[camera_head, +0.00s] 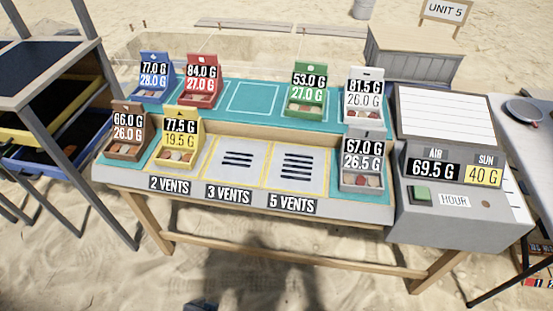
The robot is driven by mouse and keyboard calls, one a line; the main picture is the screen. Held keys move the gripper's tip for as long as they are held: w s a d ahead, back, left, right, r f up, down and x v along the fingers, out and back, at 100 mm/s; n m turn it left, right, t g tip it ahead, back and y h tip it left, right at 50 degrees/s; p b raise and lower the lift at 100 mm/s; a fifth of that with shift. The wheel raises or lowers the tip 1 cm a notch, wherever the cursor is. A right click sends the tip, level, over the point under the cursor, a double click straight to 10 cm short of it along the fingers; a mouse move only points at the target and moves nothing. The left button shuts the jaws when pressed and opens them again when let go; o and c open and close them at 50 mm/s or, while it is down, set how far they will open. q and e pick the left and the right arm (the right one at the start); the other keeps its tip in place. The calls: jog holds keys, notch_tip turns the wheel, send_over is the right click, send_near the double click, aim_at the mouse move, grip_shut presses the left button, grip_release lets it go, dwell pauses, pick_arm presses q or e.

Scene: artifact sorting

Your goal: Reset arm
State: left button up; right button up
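Neither of my grippers shows in the head view, and no arm crosses the table. On the table (340,200) stand several small open boxes with weight signs. The blue box (153,96), red box (201,100), green box (304,107) and white box (361,114) stand along the back teal strip. The brown box (125,151) stands at front left, and the yellow box (177,157) stands above the "2 VENTS" label. The grey box (362,179) stands at front right. The slotted pads above "3 VENTS" (234,161) and "5 VENTS" (297,166) are bare.
A grey console (436,220) at right reads AIR 69.5 G and SUN 40 G, with a green button (422,194). A dark rack (72,95) with trays stands left. A side table with a pan (524,111) stands right. Sand in front is open.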

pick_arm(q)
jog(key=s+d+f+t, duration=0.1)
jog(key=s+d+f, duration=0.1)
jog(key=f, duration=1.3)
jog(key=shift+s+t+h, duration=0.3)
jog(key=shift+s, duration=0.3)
